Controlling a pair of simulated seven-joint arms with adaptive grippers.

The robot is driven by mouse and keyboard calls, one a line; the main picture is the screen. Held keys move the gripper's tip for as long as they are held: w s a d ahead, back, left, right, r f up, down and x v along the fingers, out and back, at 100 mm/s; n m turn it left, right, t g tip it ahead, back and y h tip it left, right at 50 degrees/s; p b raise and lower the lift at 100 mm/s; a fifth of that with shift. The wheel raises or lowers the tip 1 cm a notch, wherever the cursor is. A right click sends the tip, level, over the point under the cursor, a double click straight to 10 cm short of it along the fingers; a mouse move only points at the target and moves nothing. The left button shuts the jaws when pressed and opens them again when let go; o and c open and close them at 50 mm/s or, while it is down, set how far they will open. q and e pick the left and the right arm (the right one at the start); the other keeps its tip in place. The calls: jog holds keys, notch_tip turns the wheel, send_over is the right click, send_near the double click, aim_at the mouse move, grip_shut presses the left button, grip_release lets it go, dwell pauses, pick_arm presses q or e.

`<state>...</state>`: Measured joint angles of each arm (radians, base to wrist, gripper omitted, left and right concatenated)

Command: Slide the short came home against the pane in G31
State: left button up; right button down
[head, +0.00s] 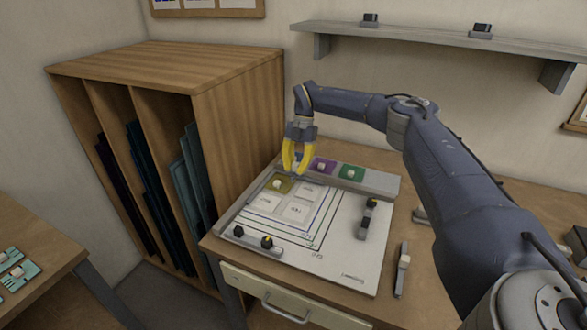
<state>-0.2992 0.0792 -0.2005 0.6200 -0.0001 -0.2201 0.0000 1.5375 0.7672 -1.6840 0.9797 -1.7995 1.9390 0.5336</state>
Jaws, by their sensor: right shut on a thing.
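My right gripper (295,172), with yellow fingers, points down over the back left of the white board (345,270). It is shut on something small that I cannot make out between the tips. An olive pane (279,184) with a pale knob lies on the board just below and left of it. White marked fields (297,209) lie in front of that pane. A grey strip with dark knobs (250,241) lies along the board's front left, and another (367,220) at its right. I cannot tell which piece is the short came. My left gripper is out of view.
A grey rack (378,180) behind the board holds a purple pane (323,165) and a green pane (351,173); blue shows behind my fingers. A slim grey piece (401,272) lies right of the board. A wooden cabinet (235,125) stands close on the left.

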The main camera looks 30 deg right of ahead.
aim_at(291, 187)
jog(key=shift+f, duration=2.6)
jog(key=shift+f, duration=0.2)
jog(key=shift+w+a, duration=0.35)
jog(key=shift+w, duration=0.1)
dwell(1.2)
jog(key=c, duration=1.3)
grip_release()
jog(key=shift+w+a+r, duration=0.1)
jog(key=shift+a+r, duration=0.05)
jog(key=shift+r, duration=3.3)
